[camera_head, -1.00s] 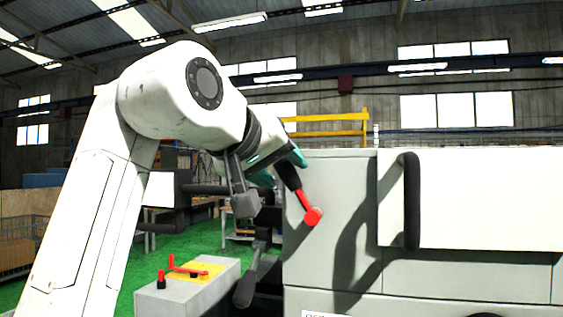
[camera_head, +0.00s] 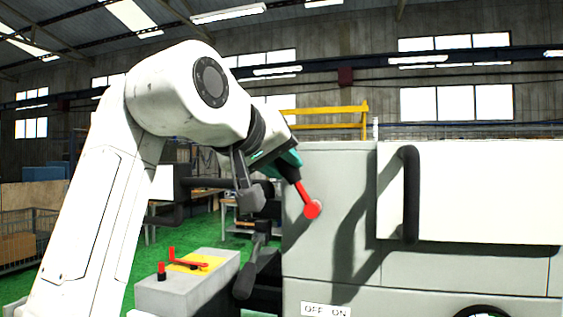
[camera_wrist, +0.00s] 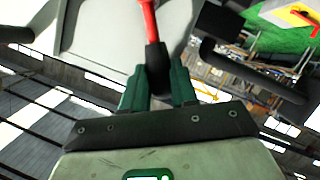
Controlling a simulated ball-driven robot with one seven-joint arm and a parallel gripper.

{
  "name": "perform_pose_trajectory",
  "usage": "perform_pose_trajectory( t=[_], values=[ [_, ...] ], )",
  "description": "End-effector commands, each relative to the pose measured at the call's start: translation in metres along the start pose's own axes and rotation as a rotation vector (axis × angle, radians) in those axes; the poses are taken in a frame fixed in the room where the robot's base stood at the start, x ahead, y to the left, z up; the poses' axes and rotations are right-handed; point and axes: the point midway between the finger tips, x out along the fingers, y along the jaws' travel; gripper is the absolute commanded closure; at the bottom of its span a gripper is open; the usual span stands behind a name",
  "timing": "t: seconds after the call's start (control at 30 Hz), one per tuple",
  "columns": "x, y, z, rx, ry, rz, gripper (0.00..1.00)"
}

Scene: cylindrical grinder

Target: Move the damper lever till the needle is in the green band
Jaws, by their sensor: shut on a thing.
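The damper lever (camera_head: 307,196) is a red bar with a black grip, on the grey machine face. Its red round pivot end is low and it slants up to the left. My gripper (camera_head: 292,168), with teal fingers, is at the upper end of the lever. In the wrist view my gripper (camera_wrist: 158,78) is shut on the black grip (camera_wrist: 156,58), one finger on each side, and the red bar (camera_wrist: 149,18) runs up out of the picture. No needle or green band shows in either view.
A black vertical handle (camera_head: 410,195) stands out from the machine's pale panel, right of the lever. A grey box (camera_head: 185,292) with a yellow plate and red levers is at lower left. A dark rounded handle (camera_head: 247,278) lies below my gripper. An OFF/ON label (camera_head: 325,311) is at the bottom.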

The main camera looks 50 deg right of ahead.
Motion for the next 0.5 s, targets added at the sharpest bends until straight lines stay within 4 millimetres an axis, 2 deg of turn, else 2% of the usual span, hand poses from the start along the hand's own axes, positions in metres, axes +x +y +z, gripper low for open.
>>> perform_pose_trajectory(
  t=[0.33,0.5],
  values=[
    [0.000,0.001,0.000,0.015,0.000,-0.007,1.00],
    [0.001,0.018,0.001,0.182,0.000,-0.074,1.00]
  ],
)
